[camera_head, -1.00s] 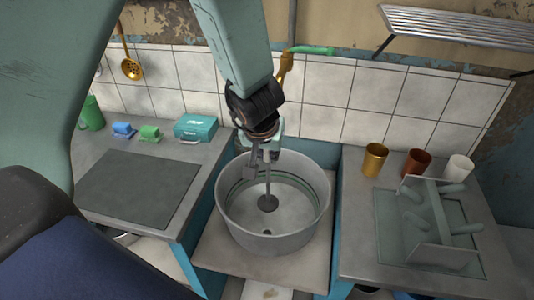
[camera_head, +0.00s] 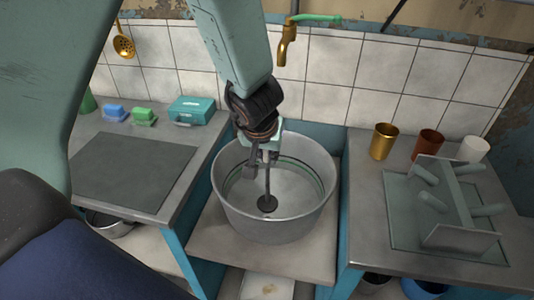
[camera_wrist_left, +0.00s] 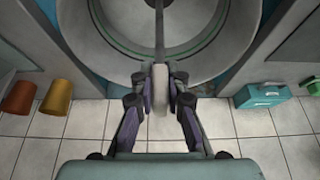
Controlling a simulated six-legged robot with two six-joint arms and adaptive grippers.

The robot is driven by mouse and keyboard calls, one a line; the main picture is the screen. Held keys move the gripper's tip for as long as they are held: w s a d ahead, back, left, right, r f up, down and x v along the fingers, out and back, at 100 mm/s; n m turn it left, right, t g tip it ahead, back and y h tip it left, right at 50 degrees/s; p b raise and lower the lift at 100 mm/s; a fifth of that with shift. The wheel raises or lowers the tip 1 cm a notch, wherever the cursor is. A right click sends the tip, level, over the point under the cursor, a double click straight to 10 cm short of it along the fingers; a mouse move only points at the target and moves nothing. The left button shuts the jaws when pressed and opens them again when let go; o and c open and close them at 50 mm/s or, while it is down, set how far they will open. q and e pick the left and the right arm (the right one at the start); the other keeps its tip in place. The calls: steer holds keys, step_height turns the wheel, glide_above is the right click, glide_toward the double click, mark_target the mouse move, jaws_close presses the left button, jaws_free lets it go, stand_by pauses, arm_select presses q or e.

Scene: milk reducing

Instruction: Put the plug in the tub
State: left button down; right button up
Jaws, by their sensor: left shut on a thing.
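The metal tub (camera_head: 275,226) is a wide, round, open basin in the middle of the head view. The plug (camera_head: 267,204) is a dark disc on a long thin rod with a pale handle. My left gripper (camera_head: 268,148) is over the tub, shut on the handle, with the rod hanging down into the tub. In the left wrist view the handle (camera_wrist_left: 159,88) sits between the fingers and the rod runs toward the tub (camera_wrist_left: 230,50). The drain hole is not visible; the disc or the front wall may hide it. I cannot tell whether the disc touches the bottom. My right gripper is not in view.
A brass tap (camera_head: 286,45) is on the tiled wall behind the tub. The left counter holds a teal box (camera_head: 193,110) and small blue and green items. The right counter holds gold (camera_head: 384,141), brown and white cups and a rack (camera_head: 450,205).

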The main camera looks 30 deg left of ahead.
mark_target(268, 179)
arm_select(q)
steer(key=shift+d+f+b, duration=0.2)
steer(key=shift+f+b, duration=0.4)
steer(key=shift+f, duration=0.25)
steer(key=shift+s+f+b, duration=0.15)
steer(key=shift+f+b, duration=0.45)
steer(key=shift+b, duration=0.1)
step_height(268, 179, down, 2)
steer(key=shift+a+f+b, duration=0.15)
steer(key=shift+f+b, duration=0.05)
steer(key=shift+b, duration=0.8)
steer(key=shift+f+b, duration=0.65)
steer(key=shift+f, duration=0.55)
